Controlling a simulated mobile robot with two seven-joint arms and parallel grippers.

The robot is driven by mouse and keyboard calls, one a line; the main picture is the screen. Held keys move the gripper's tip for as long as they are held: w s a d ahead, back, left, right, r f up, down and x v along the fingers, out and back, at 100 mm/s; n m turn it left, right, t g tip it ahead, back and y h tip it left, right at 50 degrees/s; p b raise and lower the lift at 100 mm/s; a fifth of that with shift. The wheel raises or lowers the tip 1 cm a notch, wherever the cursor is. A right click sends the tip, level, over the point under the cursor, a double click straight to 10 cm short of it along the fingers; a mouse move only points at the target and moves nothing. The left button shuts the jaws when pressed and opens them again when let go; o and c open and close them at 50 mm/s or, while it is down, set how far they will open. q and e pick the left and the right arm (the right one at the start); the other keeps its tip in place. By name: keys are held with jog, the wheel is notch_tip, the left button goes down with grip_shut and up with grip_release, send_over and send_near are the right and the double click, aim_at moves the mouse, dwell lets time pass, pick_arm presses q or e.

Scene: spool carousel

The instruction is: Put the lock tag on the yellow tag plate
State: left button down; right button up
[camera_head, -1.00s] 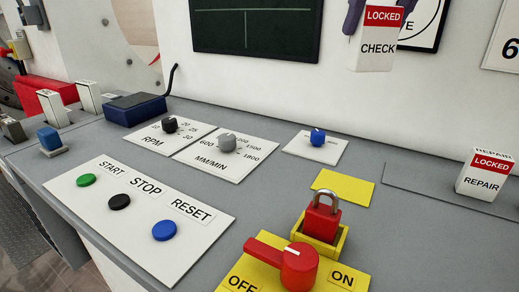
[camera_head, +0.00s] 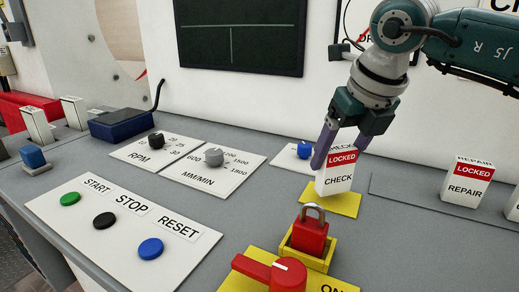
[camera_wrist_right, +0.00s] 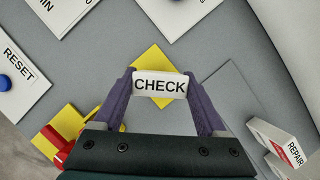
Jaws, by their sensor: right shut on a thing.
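The white lock tag (camera_head: 338,178) has a red LOCKED band and reads CHECK. My right gripper (camera_head: 339,152) is shut on it, one purple finger on each side, and holds it upright. The tag also shows between the fingers in the right wrist view (camera_wrist_right: 160,86). The flat yellow tag plate (camera_head: 345,205) lies under the tag, which hides part of it; it also shows in the right wrist view (camera_wrist_right: 150,60). The tag's lower edge is at or just above the plate; I cannot tell whether they touch. My left gripper is out of view.
A red padlock (camera_head: 310,235) stands in a yellow holder just in front of the plate, behind a red switch handle (camera_head: 287,274). A blue knob (camera_head: 305,150) is behind the plate to the left. A REPAIR tag (camera_head: 467,185) stands to the right, with bare grey bench between.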

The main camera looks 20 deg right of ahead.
jog(key=shift+f, duration=0.65)
jog(key=shift+f, duration=0.1)
jog(key=o, duration=1.3)
jog(key=v, duration=1.2)
jog(key=shift+b, duration=0.3)
